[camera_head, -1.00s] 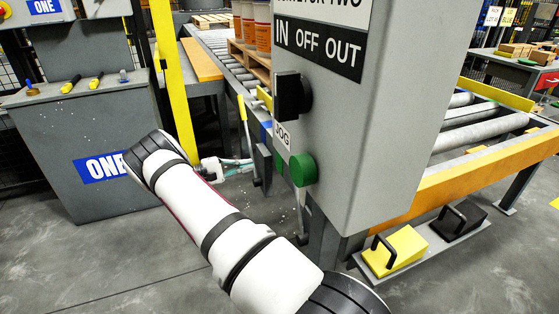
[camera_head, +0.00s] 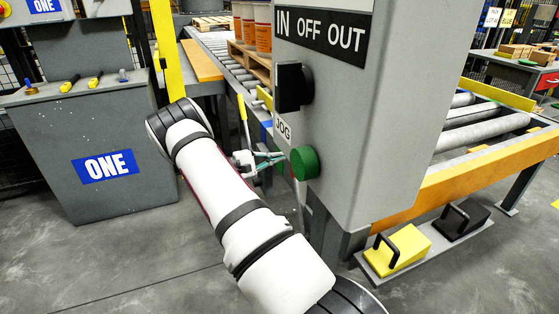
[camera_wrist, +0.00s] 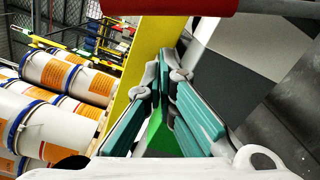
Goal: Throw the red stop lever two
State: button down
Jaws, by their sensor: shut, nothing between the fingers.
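In the wrist view a red bar-shaped grip (camera_wrist: 170,5) crosses the top edge, with a grey shaft running off to its right. It looks like a red lever handle, but most of it is cut off. No red lever shows clearly in the head view. My gripper (camera_head: 272,160) is beside the grey control box, close to the left of the green button. In the wrist view my gripper (camera_wrist: 166,68) has its teal fingers shut with nothing held, and the red grip is beyond the fingertips, apart from them.
The control box (camera_head: 400,90) carries a black selector knob (camera_head: 291,88) and the green button (camera_head: 304,163). A yellow-handled lever (camera_head: 242,107) stands behind my gripper. The roller conveyor holds pails (camera_head: 262,30). Yellow and black pedals (camera_head: 398,250) sit on the floor at right.

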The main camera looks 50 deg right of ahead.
jog(key=shift+s+a+r, duration=0.15)
jog(key=shift+s+r, duration=0.05)
jog(key=shift+s, duration=0.3)
jog(key=shift+s+a+r, duration=0.1)
jog(key=shift+s+r, duration=0.1)
jog(key=shift+s, duration=0.3)
